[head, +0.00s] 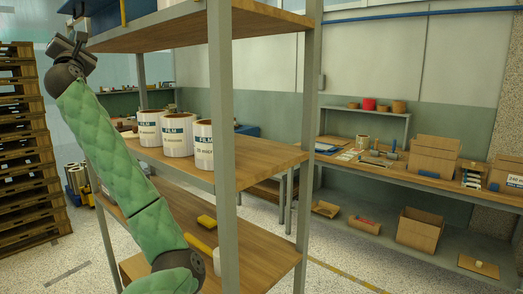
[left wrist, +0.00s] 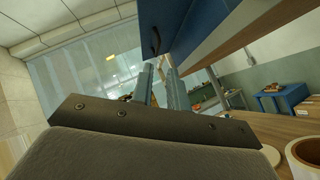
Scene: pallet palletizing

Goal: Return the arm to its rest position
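My left arm, in a green quilted sleeve, reaches up across the left side of the head view. Its dark left gripper (head: 70,48) is raised at the left end of the shelf rack's upper board (head: 185,25). In the left wrist view the two grey fingers (left wrist: 161,85) stand apart with a narrow gap and nothing visible between them. A blue container (left wrist: 190,30) is close above and beyond the fingers; blue also shows on the upper board in the head view (head: 138,8). My right gripper is not in view.
White film rolls (head: 178,135) stand on the middle shelf board (head: 255,157), beside my arm. A metal rack post (head: 221,100) stands right of the arm. Stacked pallets (head: 25,150) are at far left. A workbench (head: 400,175) with cardboard boxes (head: 433,155) runs along the right.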

